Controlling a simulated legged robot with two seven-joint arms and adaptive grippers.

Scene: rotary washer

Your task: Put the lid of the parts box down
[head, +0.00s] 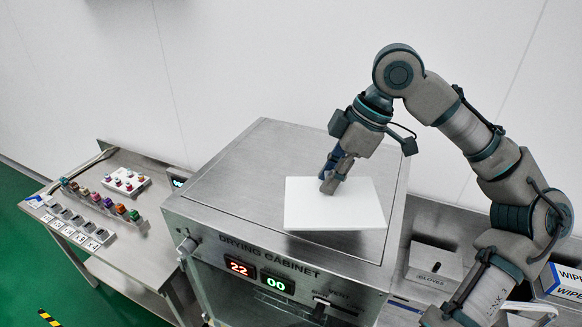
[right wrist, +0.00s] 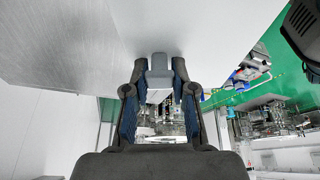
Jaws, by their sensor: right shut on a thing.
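The lid (head: 350,208) is a flat white square plate over the top of the drying cabinet (head: 250,165), toward its front right. My right gripper (head: 329,184) is shut on the lid's grip from above. In the right wrist view the grey grip (right wrist: 158,80) is between the fingertips of my right gripper (right wrist: 158,88), and the pale underside or face of the lid (right wrist: 215,30) fills the top. I cannot tell whether the lid touches the cabinet top. The parts box is not clearly seen. My left gripper is not in view.
A steel side table (head: 135,245) at the left holds a row of coloured-topped parts (head: 103,202), a white rack (head: 124,183) and numbered labels. At the right are a glove box (head: 433,265) and a wipes box (head: 563,282). The cabinet top's left and back are clear.

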